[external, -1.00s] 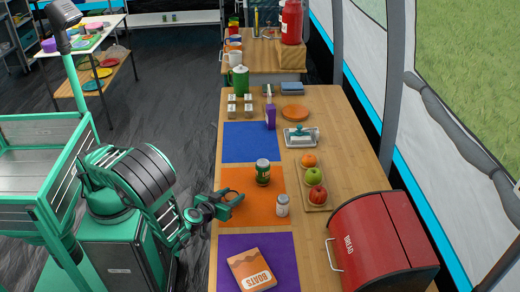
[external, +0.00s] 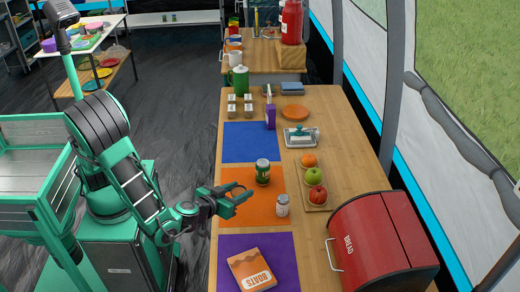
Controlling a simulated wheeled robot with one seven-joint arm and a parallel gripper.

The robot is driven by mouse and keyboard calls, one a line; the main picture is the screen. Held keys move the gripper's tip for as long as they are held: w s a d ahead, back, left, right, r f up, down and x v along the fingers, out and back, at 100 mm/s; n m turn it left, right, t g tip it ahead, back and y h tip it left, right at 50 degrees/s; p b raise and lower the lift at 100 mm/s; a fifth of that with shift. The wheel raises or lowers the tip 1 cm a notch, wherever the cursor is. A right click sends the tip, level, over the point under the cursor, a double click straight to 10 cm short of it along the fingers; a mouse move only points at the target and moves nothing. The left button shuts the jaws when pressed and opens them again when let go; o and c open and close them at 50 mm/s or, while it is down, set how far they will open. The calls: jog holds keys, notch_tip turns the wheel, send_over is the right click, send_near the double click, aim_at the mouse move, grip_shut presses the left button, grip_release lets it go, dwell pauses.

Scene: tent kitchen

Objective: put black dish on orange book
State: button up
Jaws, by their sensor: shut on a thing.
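The orange book (external: 250,270), with "BOATS" on its cover, lies on the purple mat at the near end of the long wooden counter. My gripper (external: 240,194) is over the left part of the orange mat, at the counter's left side. A thin dark rounded shape, which I take as the black dish (external: 237,186), shows at its fingers. The gripper is shut on it, and it is held above the mat. The fingers hide part of the dish, and its tilt is hard to tell. The book is nearer the camera than the gripper.
On the orange mat (external: 231,218) stand a green can (external: 263,172) and a white-capped jar (external: 282,206), close to the right of my gripper. A red bread box (external: 385,240) fills the near right. The blue mat (external: 252,142) is clear.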

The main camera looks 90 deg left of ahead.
jog(key=w+d+r+m+t+h, duration=0.1)
jog(key=w+d+r+m, duration=0.1)
jog(key=d, duration=0.9)
send_over(252, 270)
jog(key=f, duration=0.6)
jog(key=shift+a+f, duration=0.25)
jog(key=shift+a, duration=0.05)
jog(key=shift+d+f, duration=0.3)
jog(key=shift+f, duration=1.85)
jog(key=shift+f, duration=0.1)
jog(key=o, duration=1.1)
